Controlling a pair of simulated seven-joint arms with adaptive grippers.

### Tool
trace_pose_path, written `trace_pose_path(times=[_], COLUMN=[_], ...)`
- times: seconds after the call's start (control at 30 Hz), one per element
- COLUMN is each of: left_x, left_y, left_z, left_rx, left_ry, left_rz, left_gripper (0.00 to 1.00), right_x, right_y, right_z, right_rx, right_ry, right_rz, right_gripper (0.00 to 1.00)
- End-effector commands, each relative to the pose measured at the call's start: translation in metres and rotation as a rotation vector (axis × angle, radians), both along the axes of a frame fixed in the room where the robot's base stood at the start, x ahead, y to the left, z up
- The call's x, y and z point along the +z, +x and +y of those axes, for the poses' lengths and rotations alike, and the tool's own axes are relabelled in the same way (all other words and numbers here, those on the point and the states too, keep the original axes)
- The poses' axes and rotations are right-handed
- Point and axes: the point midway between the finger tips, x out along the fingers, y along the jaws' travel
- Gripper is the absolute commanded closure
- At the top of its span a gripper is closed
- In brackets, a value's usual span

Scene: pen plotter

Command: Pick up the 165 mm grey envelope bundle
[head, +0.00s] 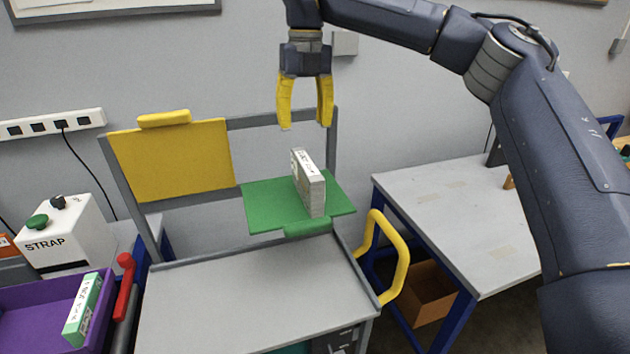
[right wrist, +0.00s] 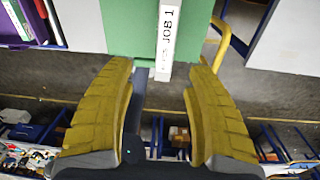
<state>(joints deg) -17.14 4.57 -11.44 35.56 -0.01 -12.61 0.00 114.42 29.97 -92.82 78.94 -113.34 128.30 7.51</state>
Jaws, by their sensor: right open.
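The grey envelope bundle (head: 309,183) stands upright on edge on a green plate (head: 268,205) in the head view. In the right wrist view, its narrow top edge (right wrist: 166,40) carries a label reading "JOB 1" and lies ahead of the fingertips, roughly centred between them. My right gripper (head: 305,127) points down above the bundle with its yellow fingers apart and empty. Its fingers also show in the right wrist view (right wrist: 161,62), with a clear gap between them. My left gripper is not in view.
A raised yellow panel (head: 170,160) stands left of the green plate. A yellow handle (head: 390,258) rises at the right of the grey cart top (head: 250,300). A purple bin (head: 40,318) holds a green-and-white bundle (head: 83,309). A grey table (head: 460,225) at right has clear space.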

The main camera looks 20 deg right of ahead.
Motion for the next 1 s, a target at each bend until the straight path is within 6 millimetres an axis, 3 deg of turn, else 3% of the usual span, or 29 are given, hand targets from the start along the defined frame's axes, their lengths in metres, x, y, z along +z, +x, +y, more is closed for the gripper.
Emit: trace_pose_path(times=[0.23,0.7,1.0], left_x=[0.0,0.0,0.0], left_y=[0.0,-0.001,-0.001], left_z=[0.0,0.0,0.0], left_rx=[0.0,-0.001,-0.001], left_ry=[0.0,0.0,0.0], left_rz=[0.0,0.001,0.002], left_gripper=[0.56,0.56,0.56], right_x=[-0.01,-0.092,-0.118], right_y=[0.003,0.003,0.003], right_z=[0.004,0.003,0.003], right_rx=[0.036,0.033,0.032], right_ry=[-0.047,-0.046,-0.045], right_rz=[-0.036,-0.034,-0.037], right_gripper=[0.46,0.46,0.46])
